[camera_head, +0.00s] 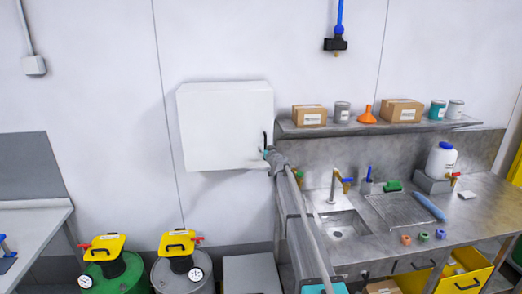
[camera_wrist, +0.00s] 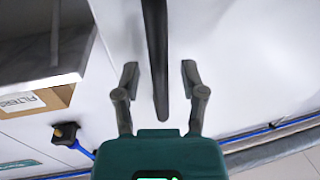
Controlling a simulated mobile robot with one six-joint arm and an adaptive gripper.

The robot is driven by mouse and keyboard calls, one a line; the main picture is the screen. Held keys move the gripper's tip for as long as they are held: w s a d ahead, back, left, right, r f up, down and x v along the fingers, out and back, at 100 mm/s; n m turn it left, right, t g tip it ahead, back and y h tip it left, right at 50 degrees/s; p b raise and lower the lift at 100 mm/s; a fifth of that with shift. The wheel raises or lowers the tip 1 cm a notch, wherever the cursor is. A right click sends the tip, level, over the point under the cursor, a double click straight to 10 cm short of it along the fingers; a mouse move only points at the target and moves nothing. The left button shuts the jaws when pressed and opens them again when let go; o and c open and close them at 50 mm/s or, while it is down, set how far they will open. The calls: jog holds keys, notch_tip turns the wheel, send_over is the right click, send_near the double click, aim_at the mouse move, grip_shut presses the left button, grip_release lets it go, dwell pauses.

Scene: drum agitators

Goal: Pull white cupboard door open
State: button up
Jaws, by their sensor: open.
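The white cupboard (camera_head: 222,128) hangs on the wall in the head view, and its door looks shut. Its dark bar handle (camera_head: 265,140) is at the door's right edge. My gripper (camera_head: 268,153) is at the lower part of this handle, with my arm reaching up from below. In the wrist view, the handle (camera_wrist: 157,50) runs between the two spread fingers of my gripper (camera_wrist: 160,78). A gap shows on both sides of the bar, so the fingers look apart from it.
A shelf (camera_head: 375,127) with boxes (camera_head: 309,115), tins and an orange funnel (camera_head: 367,115) is close right of the cupboard. A sink counter (camera_head: 440,225) stands below it. Drums with yellow tops (camera_head: 180,242) stand below left.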

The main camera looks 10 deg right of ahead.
grip_shut()
